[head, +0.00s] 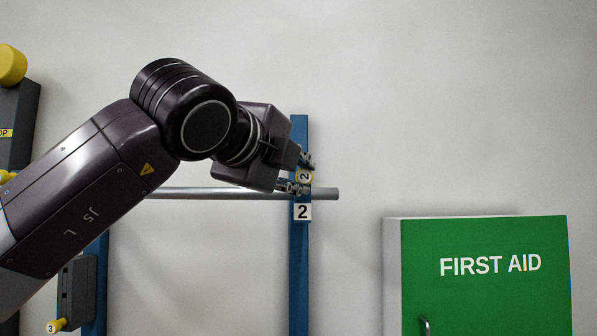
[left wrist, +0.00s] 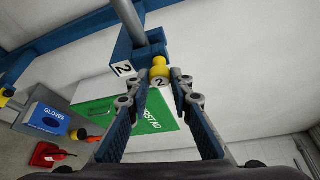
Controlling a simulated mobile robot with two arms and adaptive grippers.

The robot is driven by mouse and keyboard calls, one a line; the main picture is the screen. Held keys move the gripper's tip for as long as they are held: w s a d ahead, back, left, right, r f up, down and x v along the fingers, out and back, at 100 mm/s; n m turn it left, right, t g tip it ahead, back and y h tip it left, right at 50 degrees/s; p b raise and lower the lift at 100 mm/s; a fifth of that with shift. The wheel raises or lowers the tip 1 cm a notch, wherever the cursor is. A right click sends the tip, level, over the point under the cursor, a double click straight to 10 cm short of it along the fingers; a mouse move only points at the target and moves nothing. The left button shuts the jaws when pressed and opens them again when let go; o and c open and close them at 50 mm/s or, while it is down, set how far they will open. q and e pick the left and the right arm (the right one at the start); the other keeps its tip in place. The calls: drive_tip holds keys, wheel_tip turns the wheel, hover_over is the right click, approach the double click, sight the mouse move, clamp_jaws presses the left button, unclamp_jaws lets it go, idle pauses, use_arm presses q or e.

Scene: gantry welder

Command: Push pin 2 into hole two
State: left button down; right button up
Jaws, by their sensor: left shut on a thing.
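Pin 2 (head: 304,177) has a yellow knob with a white end marked 2. It is at the blue upright (head: 299,260), just above the white 2 label (head: 302,212). In the left wrist view pin 2 (left wrist: 159,67) sits between my fingertips, close to the blue post (left wrist: 128,50) with its 2 label (left wrist: 123,69). My left gripper (head: 302,174) is shut on the pin; it also shows in the left wrist view (left wrist: 160,86). The pin's shank and hole two are hidden, so I cannot tell how deep the pin sits. My right gripper is out of view.
A grey rail (head: 325,194) runs across at the upright. A green first aid cabinet (head: 485,280) stands at the lower right. A yellow knob marked 3 (head: 54,326) is at the lower left. A gloves box (left wrist: 48,119) shows in the left wrist view.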

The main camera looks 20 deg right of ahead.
use_arm(q)
drive_tip(key=shift+r, duration=0.2)
drive_tip(key=c, duration=2)
unclamp_jaws()
drive_tip(key=shift+w, duration=0.1)
drive_tip(key=o, duration=0.4)
drive_tip(key=shift+w+d+f, duration=0.2)
drive_tip(key=shift+w+d, duration=0.05)
drive_tip(key=shift+w, duration=0.1)
drive_tip(key=v, duration=1.2)
